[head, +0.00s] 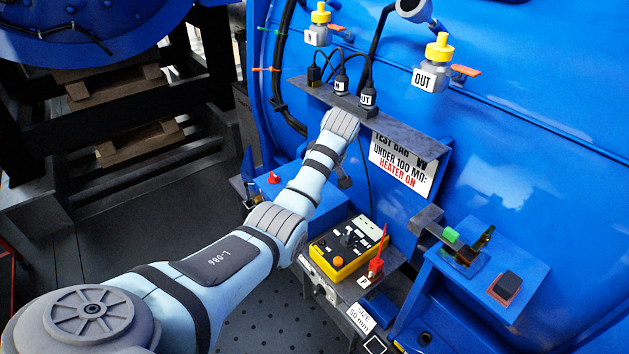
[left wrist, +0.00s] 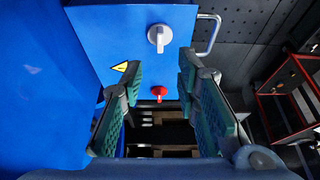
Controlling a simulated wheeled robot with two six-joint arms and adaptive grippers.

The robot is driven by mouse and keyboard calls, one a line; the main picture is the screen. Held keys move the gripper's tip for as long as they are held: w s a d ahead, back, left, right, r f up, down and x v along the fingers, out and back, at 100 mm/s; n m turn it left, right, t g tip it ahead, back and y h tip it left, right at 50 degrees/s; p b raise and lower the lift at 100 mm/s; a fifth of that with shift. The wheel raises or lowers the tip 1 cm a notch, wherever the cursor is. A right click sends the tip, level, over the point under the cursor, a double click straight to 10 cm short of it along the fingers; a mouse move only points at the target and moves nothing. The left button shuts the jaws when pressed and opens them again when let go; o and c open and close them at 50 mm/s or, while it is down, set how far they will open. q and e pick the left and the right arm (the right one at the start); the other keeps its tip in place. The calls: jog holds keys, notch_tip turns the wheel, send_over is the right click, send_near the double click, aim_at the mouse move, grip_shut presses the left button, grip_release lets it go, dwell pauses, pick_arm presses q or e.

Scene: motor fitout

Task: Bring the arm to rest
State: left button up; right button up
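My left arm (head: 220,262) reaches from the lower left across the head view toward the blue machine. Its wrist (head: 340,124) is just below a grey shelf, and the fingers are mostly hidden behind the arm there. In the left wrist view my left gripper (left wrist: 160,78) is open, its two teal-padded fingers well apart with nothing between them. Beyond them is a blue box with a grey rotary handle (left wrist: 159,38), a red knob (left wrist: 159,91) and a yellow warning label (left wrist: 121,66). My right gripper is in neither view.
The shelf (head: 312,92) carries black plugs with cables. A yellow tester (head: 340,262) stands on a small bench beneath the arm. A blue ledge (head: 490,275) juts out at the right. Valves (head: 430,78) are above. A red-framed rack (left wrist: 285,100) stands right in the wrist view.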

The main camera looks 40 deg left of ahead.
pick_arm(q)
jog(key=shift+v, duration=1.05)
